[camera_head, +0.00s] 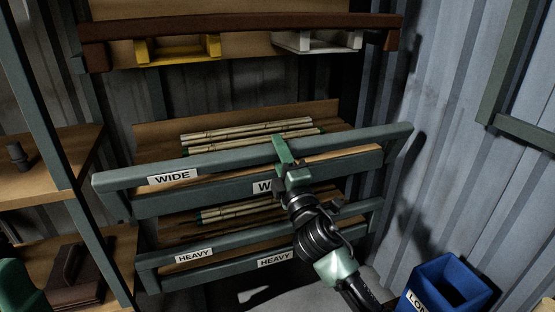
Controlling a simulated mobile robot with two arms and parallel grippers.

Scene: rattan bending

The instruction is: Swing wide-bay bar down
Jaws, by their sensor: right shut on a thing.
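The wide-bay bar (220,162) is a long grey-green bar with a WIDE label (172,177) near its left end. It runs across the front of the wide bay, just above the shelf's front edge (215,198) in the picture. Bamboo-like poles (245,131) lie in the bay behind it. My right gripper (284,152) is shut on the bar, right of its middle; the fingers hide a little of it. My right arm comes up from the lower right and hides part of the shelf's own label. My left gripper is not in view.
Below is a heavy bay with its own bar (225,247) and poles (235,211). A brown bar (250,22) crosses the upper bay, with yellow (178,52) and white (318,42) holders. A blue bin (447,285) stands lower right. Wooden shelves (45,180) stand left.

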